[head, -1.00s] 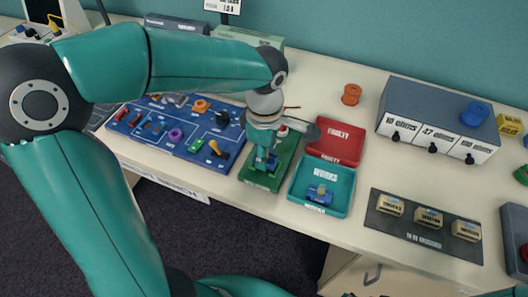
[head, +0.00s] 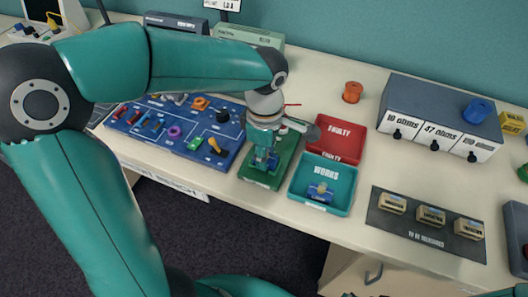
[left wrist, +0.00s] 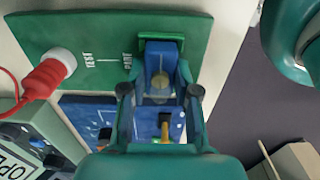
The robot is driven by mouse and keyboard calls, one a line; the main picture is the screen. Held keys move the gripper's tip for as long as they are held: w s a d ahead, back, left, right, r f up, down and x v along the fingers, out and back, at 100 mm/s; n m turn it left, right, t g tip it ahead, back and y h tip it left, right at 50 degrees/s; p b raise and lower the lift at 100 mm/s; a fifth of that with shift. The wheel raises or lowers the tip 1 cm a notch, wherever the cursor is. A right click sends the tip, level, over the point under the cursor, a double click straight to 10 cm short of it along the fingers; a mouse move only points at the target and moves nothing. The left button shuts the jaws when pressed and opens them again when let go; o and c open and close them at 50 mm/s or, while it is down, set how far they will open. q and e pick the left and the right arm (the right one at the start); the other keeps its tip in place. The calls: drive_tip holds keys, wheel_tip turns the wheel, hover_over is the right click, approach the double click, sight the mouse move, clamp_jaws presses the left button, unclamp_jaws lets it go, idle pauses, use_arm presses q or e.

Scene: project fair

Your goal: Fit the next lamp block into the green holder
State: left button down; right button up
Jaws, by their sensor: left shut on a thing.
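My left gripper (head: 264,162) points down over the green test board (head: 285,160) in the head view. In the left wrist view, the gripper (left wrist: 160,92) is shut on a blue lamp block (left wrist: 154,48) with a round, pale yellowish disc. The block sits between the raised walls of the green holder (left wrist: 184,72) on the board. Whether it is fully down cannot be told, because the fingers hide its lower part. Another blue block (head: 320,192) lies in the teal WORKS tray (head: 336,207). My right gripper is not seen.
A red plug (left wrist: 45,78) with a cable is in the board beside the holder. The red FAULTY tray (head: 340,135) is to the right. A blue circuit board (head: 150,125) lies left. A dark mat (head: 385,220) with pale blocks and a resistor drawer box (head: 430,105) stand further right.

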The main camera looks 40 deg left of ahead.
use_arm(q)
drive_tip(key=shift+f, duration=0.2)
drive_tip(key=shift+c, duration=1.4)
unclamp_jaws()
drive_tip(key=shift+r, duration=0.15)
drive_tip(key=shift+r+p, duration=3.05)
drive_tip(key=shift+r, duration=0.85)
